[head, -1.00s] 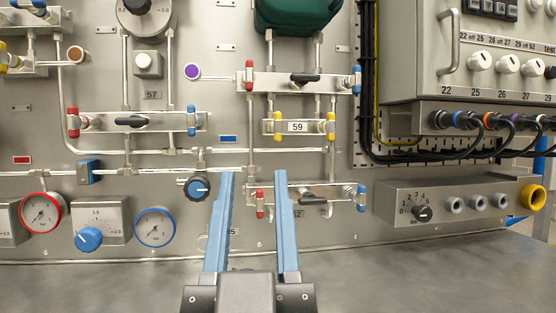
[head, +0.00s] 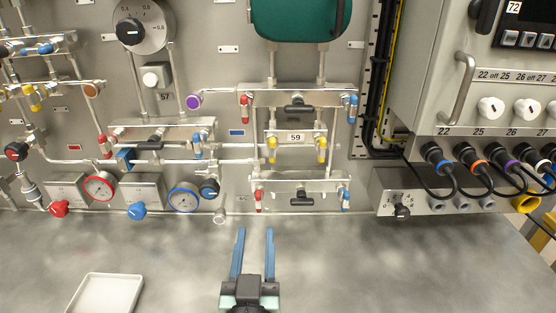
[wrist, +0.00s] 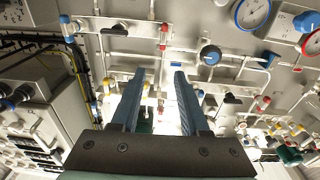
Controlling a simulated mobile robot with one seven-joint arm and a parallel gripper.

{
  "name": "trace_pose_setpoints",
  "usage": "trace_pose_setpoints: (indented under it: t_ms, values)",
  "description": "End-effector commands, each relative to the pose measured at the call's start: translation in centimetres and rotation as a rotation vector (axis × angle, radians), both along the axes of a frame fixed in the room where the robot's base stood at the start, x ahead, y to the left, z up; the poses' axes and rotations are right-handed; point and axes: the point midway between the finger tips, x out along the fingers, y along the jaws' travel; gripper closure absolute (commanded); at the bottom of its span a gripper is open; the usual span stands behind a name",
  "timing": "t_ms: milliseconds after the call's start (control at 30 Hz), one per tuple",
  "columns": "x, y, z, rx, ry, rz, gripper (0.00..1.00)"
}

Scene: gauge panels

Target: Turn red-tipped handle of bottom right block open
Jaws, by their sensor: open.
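The bottom right block (head: 318,186) is a silver bar low on the panel. Its red-tipped handle (head: 258,200) hangs down at the left end. A black handle (head: 300,199) sits in the middle and a blue-tipped handle (head: 346,199) at the right end. My gripper (head: 255,232) is open and empty, below the red-tipped handle in the head view and apart from it. In the wrist view, which looks upside down, the block (wrist: 135,27) is at the top, its red-tipped handle (wrist: 163,40) beyond the open fingers of my gripper (wrist: 159,74).
Above is a block labelled 59 (head: 295,137) with yellow-tipped handles. A red-rimmed gauge (head: 99,187) and a blue-rimmed gauge (head: 184,199) are at left. A control box (head: 440,190) with cables is at right. A white tray (head: 106,294) lies on the otherwise clear table.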

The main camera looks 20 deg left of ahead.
Motion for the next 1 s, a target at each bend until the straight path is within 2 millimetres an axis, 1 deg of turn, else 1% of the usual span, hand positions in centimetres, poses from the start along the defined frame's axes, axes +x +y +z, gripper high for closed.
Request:
trace_pose_setpoints:
  t_ms: [33, 200, 267, 367, 467, 800, 1000]
  values:
    - [-0.4, 0.4, 0.6, -0.002, 0.022, 0.008, 0.55]
    - [-1.1, 1.1, -0.4, -0.007, 0.057, 0.021, 0.55]
    - [-1.1, 1.2, -0.6, -0.007, 0.06, 0.023, 0.55]
    - [-0.5, 1.4, -0.6, -0.008, 0.059, 0.023, 0.55]
    - [0.7, 1.7, -0.6, -0.007, 0.057, 0.023, 0.55]
    - [6.5, 3.4, -0.5, -0.009, 0.057, 0.023, 0.55]
    - [9.4, 4.2, -0.6, -0.007, 0.058, 0.023, 0.55]
